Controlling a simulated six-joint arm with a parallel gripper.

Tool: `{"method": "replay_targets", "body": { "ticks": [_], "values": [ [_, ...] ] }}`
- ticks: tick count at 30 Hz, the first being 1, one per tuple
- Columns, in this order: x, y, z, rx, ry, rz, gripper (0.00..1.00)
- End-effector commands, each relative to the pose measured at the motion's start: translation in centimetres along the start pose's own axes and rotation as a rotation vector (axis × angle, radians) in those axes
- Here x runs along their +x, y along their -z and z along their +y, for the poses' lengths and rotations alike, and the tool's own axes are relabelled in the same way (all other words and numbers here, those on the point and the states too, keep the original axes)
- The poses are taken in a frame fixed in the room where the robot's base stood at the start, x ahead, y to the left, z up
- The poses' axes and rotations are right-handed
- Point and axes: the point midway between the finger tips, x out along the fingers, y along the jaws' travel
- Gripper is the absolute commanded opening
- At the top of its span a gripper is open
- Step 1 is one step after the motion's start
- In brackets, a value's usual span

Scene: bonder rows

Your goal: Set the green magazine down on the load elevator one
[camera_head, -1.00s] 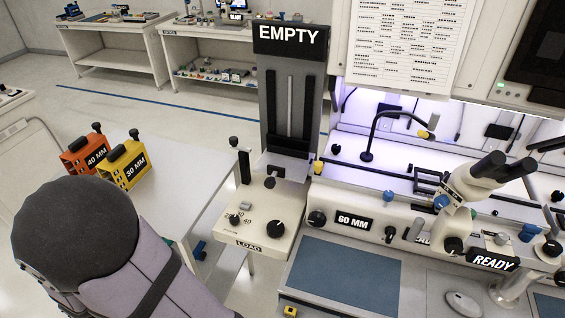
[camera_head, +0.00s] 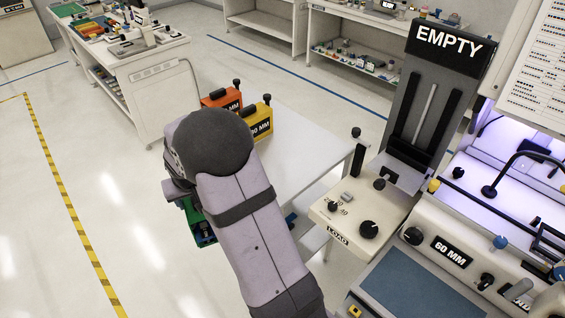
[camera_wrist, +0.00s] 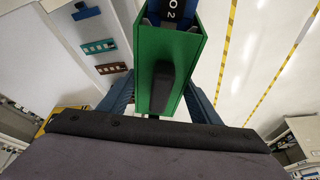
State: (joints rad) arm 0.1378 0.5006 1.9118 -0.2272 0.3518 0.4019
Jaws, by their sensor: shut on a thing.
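The green magazine (camera_wrist: 183,45) is between the blue-grey fingers of my gripper (camera_wrist: 160,98) in the wrist view. A black knob or handle lies along its near face and its far end shows a dark label. In the head view a part of the green magazine (camera_head: 200,228) shows below my arm, held off to the left of the white table; my arm hides the rest and the fingers. The load elevator (camera_head: 384,178) stands at the right with an EMPTY sign on top, a dark upright column and a small grey platform. Its front panel reads LOAD.
An orange magazine (camera_head: 221,97) and a yellow 30 MM magazine (camera_head: 260,122) stand on the white table (camera_head: 310,130), behind my arm. A bonder (camera_head: 450,250) marked 60 MM is right of the elevator. Open floor lies at the left.

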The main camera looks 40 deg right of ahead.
Motion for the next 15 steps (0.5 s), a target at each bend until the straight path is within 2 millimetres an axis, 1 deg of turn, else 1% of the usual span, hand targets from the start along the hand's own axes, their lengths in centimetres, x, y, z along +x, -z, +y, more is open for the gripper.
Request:
{"method": "replay_targets", "body": {
  "ticks": [1,6,11,15],
  "values": [
    [-0.2,1.8,0.9,0.038,-0.014,0.006,0.13],
    [0.0,6.3,4.2,0.164,-0.068,0.004,0.13],
    [-0.1,9.9,7.8,0.29,-0.12,0.005,0.13],
    [-0.4,12.5,11.3,0.404,-0.167,0.004,0.13]
  ]
}}
